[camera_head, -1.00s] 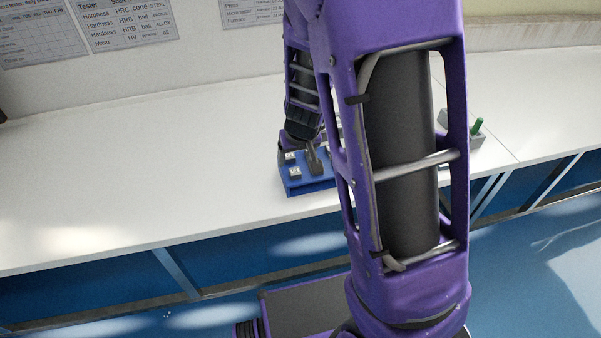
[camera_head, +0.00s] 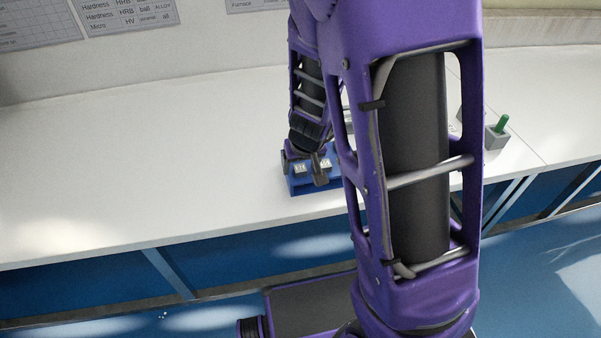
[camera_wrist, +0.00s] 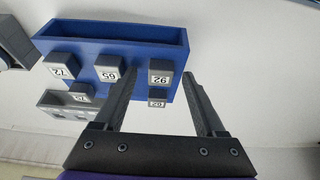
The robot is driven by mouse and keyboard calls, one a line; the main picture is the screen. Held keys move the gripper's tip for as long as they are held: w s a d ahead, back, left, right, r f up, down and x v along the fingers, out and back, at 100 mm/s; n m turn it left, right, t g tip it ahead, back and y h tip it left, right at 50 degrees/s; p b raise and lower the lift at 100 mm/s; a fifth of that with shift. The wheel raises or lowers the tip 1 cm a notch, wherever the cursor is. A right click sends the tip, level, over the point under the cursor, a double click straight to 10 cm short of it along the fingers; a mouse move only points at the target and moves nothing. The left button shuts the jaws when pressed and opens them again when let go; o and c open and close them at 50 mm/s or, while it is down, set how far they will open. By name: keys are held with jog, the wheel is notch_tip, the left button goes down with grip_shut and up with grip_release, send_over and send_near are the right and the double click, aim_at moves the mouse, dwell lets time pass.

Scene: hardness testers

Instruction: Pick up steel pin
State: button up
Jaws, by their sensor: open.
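No steel pin can be made out in either view. My gripper (camera_wrist: 160,76) is open in the wrist view, its two fingers reaching toward a blue tray (camera_wrist: 110,32). A small grey block marked 92 (camera_wrist: 160,72) lies in line with the gap between the fingers; whether they touch it cannot be told. In the head view my gripper (camera_head: 304,172) is low over the front of the blue tray (camera_head: 308,190), and my arm hides part of the bench beside it.
Other numbered blocks, 72 (camera_wrist: 62,68) and 65 (camera_wrist: 109,70), sit by the tray. A grey holder (camera_wrist: 70,104) is nearby. A green peg (camera_head: 502,123) stands in a grey block (camera_head: 496,137) at right. The white bench (camera_head: 150,150) is clear at left.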

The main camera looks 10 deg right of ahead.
aim_at(301, 169)
grip_shut()
dwell(0.5)
notch_tip(301, 169, up, 10)
jog(key=p, duration=0.6)
jog(key=shift+p, duration=0.3)
